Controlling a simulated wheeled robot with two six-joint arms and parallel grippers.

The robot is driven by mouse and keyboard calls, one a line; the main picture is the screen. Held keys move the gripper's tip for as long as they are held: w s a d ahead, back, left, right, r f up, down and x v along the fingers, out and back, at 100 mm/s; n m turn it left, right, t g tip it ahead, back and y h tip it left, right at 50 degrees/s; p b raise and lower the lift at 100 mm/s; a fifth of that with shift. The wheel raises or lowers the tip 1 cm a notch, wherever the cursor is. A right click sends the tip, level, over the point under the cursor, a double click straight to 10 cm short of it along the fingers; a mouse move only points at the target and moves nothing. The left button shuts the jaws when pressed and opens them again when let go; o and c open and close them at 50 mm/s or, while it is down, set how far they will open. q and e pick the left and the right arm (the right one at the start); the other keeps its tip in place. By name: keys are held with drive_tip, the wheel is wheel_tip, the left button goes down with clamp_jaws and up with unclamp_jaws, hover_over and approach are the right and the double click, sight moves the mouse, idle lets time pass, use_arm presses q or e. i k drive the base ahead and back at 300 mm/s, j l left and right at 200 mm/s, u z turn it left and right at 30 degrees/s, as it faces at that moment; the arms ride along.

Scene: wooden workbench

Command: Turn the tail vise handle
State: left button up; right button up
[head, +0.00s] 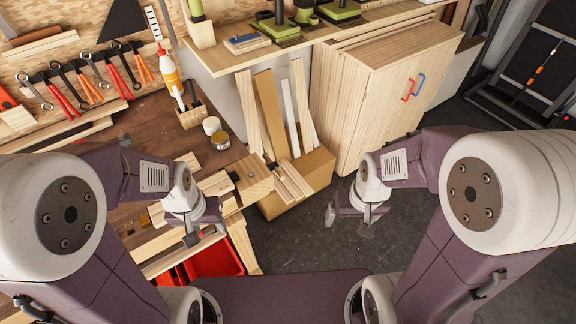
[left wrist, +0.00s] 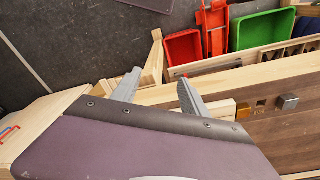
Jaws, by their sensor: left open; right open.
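The tail vise (head: 291,181) is a pale wooden block at the right end of the workbench (head: 146,132) in the head view. A small dark part beside it (head: 269,161) looks like its handle, but it is too small to be sure. My left gripper (head: 203,226) is open and empty over the bench's front edge, left of and nearer than the vise. Its two fingers also show apart in the left wrist view (left wrist: 157,92), where no handle is visible. My right gripper (head: 349,222) is open and empty over the floor, right of the vise.
A red bin (head: 214,259) sits under the bench front; a green bin (left wrist: 262,29) shows in the left wrist view. A carton with boards (head: 317,168) and a wooden cabinet (head: 378,96) stand behind the vise. Floor (head: 310,240) right of the bench is clear.

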sight(272, 166)
drive_tip(key=i+l, duration=0.35)
drive_tip(key=l, duration=0.15)
drive_tip(key=i+l, duration=0.35)
drive_tip(key=l, duration=0.15)
